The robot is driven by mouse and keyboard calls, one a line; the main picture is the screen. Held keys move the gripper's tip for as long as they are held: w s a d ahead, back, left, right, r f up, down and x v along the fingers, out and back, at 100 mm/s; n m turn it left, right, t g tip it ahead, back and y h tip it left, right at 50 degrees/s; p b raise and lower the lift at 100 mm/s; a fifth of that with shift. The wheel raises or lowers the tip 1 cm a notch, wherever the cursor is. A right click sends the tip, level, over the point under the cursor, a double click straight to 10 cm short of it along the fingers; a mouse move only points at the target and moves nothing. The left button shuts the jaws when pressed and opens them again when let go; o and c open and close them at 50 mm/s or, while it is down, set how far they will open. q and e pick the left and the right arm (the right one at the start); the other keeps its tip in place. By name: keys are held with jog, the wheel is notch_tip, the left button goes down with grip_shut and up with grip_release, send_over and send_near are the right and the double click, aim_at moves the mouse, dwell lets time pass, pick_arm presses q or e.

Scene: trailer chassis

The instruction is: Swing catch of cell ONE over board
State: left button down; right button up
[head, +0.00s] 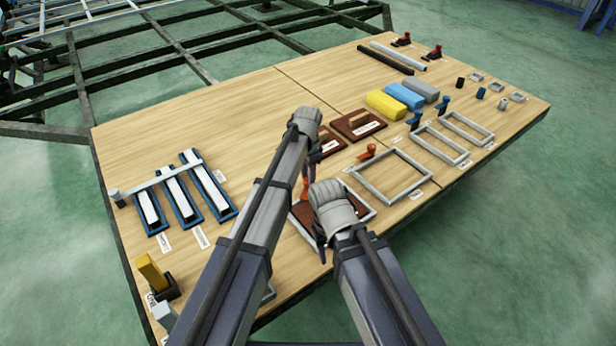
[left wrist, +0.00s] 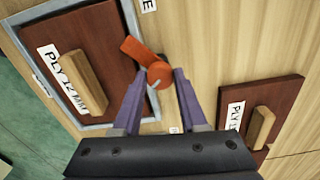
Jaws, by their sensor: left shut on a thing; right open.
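The orange catch (left wrist: 142,53) of cell ONE stands beside the frame (left wrist: 40,72). My left gripper (left wrist: 161,78) is shut on its round pivot end. The dark red-brown board (left wrist: 95,45), labelled PLY 12 MM with a wooden handle, lies inside the frame. In the head view the catch (head: 305,190) is partly hidden by my left gripper (head: 311,172). My right gripper (head: 321,240) is open above the board (head: 302,212), hiding part of it.
Two more handled boards (head: 358,124) lie beyond my left gripper. Empty frames (head: 392,197) with another orange catch (head: 367,152) and blue catches (head: 443,104) are to the right. Yellow, blue and grey blocks (head: 404,96) stand behind. Blue trays (head: 222,208) sit at left; the table's far left is clear.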

pick_arm(q)
jog(key=n, duration=0.5)
jog(key=shift+n, duration=2.5)
jog(key=shift+c, duration=2.2)
grip_release()
jog(key=shift+r, duration=0.15)
pick_arm(e)
jog(key=shift+r, duration=0.15)
pick_arm(q)
notch_tip(320, 180, up, 8)
jog(key=p, duration=0.8)
jog(key=shift+f, duration=0.2)
pick_arm(e)
notch_tip(320, 180, up, 8)
jog(key=shift+f, duration=0.25)
